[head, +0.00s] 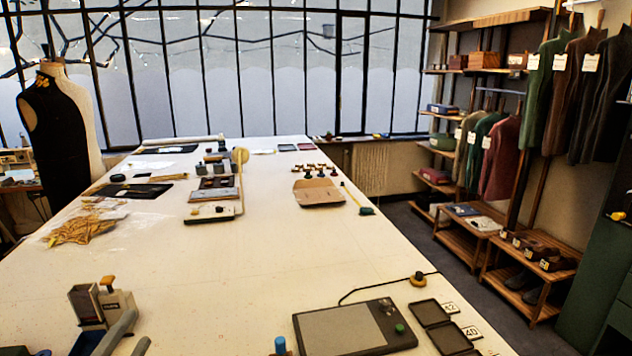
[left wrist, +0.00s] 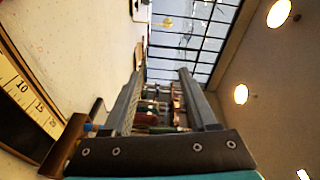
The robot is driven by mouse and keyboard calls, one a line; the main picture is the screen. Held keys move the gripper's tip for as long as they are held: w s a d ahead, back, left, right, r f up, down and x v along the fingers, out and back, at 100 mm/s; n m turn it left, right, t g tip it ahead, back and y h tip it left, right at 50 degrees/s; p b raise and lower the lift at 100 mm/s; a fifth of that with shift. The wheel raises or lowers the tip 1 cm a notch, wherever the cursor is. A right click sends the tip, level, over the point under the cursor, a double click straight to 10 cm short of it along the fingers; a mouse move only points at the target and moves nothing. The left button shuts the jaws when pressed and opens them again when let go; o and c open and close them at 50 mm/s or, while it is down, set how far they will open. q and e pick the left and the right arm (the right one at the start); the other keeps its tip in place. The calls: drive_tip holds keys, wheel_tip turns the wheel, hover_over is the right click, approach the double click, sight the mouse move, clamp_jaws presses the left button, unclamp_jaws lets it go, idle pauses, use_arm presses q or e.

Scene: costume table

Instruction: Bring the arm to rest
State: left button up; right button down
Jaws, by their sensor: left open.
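My left gripper (head: 140,328) comes in at the lower left of the head view, low over the front of the table. Its two grey fingers are apart with nothing seen between them. It stands just right of a grey holder with a yellow-topped part (head: 107,303); whether they touch I cannot tell. In the left wrist view the open fingers (left wrist: 158,75) point toward the window and shelves, with the pale tabletop on the left. My right gripper is not in view.
The long cream table (head: 270,255) is bare in its middle. A grey flat device (head: 340,331), a blue-topped peg (head: 281,345) and dark open cases (head: 432,313) lie at the front right. A bag of yellow pieces (head: 80,228) lies left. A dress form (head: 60,130) stands beyond.

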use_arm(q)
drive_tip(key=s+d+f+n+g+y, duration=0.1)
drive_tip(key=s+d+f+n+g, duration=0.2)
drive_tip(key=s+f+n+g, duration=0.35)
drive_tip(key=s+d+f+n+g, duration=0.35)
drive_tip(key=s+f+n, duration=0.3)
drive_tip(key=f, duration=0.25)
drive_tip(key=s+d+f+g+h, duration=0.2)
drive_tip(key=s+d+g, duration=0.2)
drive_tip(key=s+d, duration=0.3)
wheel_tip(320, 180, down, 26)
drive_tip(key=s+a+g+b, duration=0.1)
drive_tip(key=s+b, duration=0.1)
drive_tip(key=b, duration=0.3)
drive_tip(key=s+a+f+g+b, duration=0.1)
drive_tip(key=s+a+f+b, duration=0.2)
drive_tip(key=s+f, duration=1.3)
wheel_tip(320, 180, down, 4)
drive_tip(key=shift+r+g+b, duration=0.25)
drive_tip(key=shift+g+b, duration=0.05)
drive_tip(key=shift+b, duration=0.6)
drive_tip(key=shift+s, duration=0.15)
